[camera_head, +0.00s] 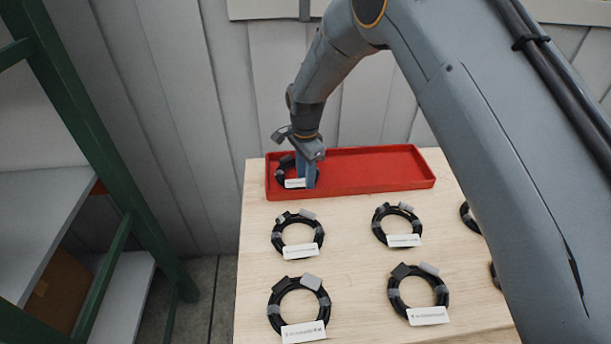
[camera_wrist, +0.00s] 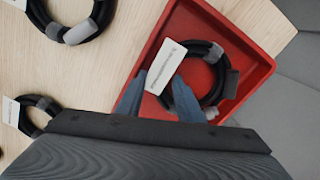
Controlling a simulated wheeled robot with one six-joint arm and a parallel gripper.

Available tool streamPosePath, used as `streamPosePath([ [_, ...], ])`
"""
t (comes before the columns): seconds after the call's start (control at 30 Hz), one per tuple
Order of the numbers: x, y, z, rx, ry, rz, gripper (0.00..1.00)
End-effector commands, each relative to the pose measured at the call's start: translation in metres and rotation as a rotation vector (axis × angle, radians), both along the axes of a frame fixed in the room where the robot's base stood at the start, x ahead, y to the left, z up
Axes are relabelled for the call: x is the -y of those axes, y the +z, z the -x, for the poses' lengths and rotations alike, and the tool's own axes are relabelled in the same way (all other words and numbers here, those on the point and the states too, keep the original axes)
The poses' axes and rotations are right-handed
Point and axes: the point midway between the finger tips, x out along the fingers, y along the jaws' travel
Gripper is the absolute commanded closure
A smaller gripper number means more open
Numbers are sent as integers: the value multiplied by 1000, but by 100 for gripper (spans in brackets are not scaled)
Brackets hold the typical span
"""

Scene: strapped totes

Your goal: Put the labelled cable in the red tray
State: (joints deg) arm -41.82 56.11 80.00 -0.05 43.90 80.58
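The red tray (camera_head: 375,173) lies at the back of the wooden table. It also shows in the wrist view (camera_wrist: 252,67). A coiled black cable (camera_head: 284,178) with a white label (camera_head: 295,183) is in the tray's left end. The wrist view shows this coil (camera_wrist: 219,84) inside the tray walls, with its label (camera_wrist: 165,66) at one side. My gripper (camera_head: 307,180) is down at this coil. In the wrist view its blue fingers (camera_wrist: 158,101) stand apart, one overlapping the coil's edge. I see nothing clamped between them. The label's print is too small to read.
Several other labelled black coils lie on the table (camera_head: 345,250) in front of the tray, including ones at front left (camera_head: 273,308) and front right (camera_head: 394,292). The tray's right part is empty. A green-framed shelf (camera_head: 110,150) stands at left, and a wall is behind.

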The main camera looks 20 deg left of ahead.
Motion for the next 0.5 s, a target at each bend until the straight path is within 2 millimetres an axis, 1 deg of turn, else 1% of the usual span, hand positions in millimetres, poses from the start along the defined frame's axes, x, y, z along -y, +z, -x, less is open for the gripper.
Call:
streamPosePath([
  [0.17,0,1,0,0,0,0,67],
  [0.27,0,8,0,1,0,-1,67],
  [0.37,-1,19,-2,4,0,-3,67],
  [0.47,-1,35,-2,4,0,-3,67],
  [0.5,-1,44,-2,5,0,-4,67],
])
